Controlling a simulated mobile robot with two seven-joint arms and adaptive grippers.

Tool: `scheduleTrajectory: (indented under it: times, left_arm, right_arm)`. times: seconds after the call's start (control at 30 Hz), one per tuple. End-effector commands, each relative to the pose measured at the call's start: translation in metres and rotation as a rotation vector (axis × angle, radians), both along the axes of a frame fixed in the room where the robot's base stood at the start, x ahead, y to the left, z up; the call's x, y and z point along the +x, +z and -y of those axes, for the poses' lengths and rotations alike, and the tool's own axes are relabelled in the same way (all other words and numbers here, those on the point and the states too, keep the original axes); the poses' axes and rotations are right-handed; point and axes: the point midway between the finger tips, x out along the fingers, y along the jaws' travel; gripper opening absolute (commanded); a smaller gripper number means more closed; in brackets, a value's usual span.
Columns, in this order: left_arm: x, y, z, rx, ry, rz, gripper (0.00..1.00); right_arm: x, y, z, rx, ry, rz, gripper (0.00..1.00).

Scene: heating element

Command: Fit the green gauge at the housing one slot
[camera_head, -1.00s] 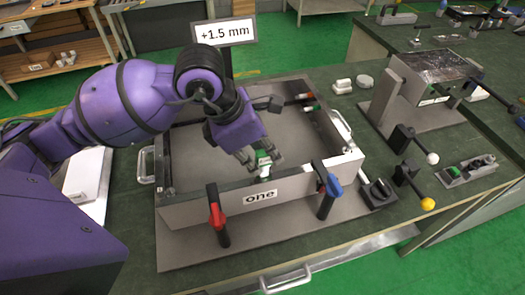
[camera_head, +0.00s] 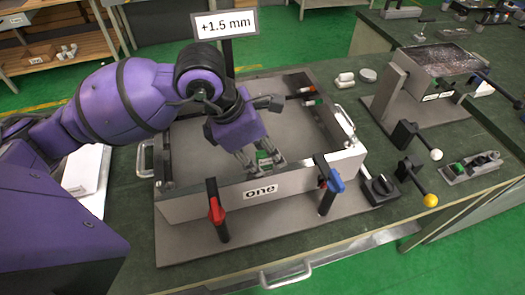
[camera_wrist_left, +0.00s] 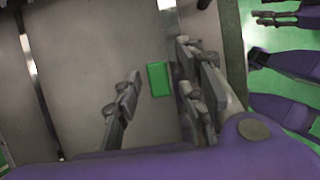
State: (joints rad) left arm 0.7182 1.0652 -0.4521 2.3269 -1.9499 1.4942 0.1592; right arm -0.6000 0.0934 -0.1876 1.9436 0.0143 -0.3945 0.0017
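The housing (camera_head: 185,207) is a grey open-top box labelled "one" on its front wall. The green gauge (camera_head: 264,158) shows small by the inner side of that wall, partly hidden by my left gripper. My left gripper (camera_head: 263,162) reaches down into the box there. In the left wrist view the gauge (camera_wrist_left: 158,79) is a green rectangle between the two spread fingers of my left gripper (camera_wrist_left: 155,85), closer to the right finger. Whether it touches that finger or is seated in a slot cannot be told. Finger-like parts, possibly my right gripper (camera_wrist_left: 275,18), show at the upper right.
A red-handled clamp (camera_head: 217,210) and a blue-handled clamp (camera_head: 330,185) stand at the front wall. A black knob (camera_head: 380,188) and levers with white and yellow balls stand to the right. A sign (camera_head: 224,23) reads "+1.5 mm". The box floor is mostly clear.

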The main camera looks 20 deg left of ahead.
Motion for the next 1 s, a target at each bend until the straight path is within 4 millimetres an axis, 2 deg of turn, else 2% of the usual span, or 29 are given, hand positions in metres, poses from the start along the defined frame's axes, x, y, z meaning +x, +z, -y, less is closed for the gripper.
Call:
scheduleTrajectory:
  times: [0.13, 0.27, 0.6, 0.7, 0.83, 1.0]
  left_arm:
    - [0.0, 0.002, -0.001, 0.0, 0.0, 0.0, 0.38]
    - [-0.003, 0.015, -0.005, -0.001, 0.001, 0.003, 0.38]
    - [-0.019, 0.08, -0.028, 0.002, 0.002, 0.004, 0.38]
    - [-0.022, 0.095, -0.033, 0.003, 0.002, 0.002, 0.38]
    - [-0.026, 0.106, -0.037, 0.001, 0.0, 0.001, 0.38]
    - [-0.027, 0.111, -0.038, -0.001, 0.0, -0.001, 0.38]
  right_arm:
    - [0.001, 0.0, -0.001, 0.002, -0.002, 0.0, 0.4]
    - [0.0, 0.0, -0.001, 0.003, -0.003, -0.001, 0.4]
    - [-0.001, 0.0, -0.001, 0.002, -0.004, -0.002, 0.4]
    - [-0.002, 0.0, -0.001, 0.002, -0.004, -0.002, 0.4]
    - [-0.002, 0.0, -0.001, 0.002, -0.004, -0.003, 0.4]
    - [-0.002, 0.0, -0.001, 0.002, -0.004, -0.003, 0.4]
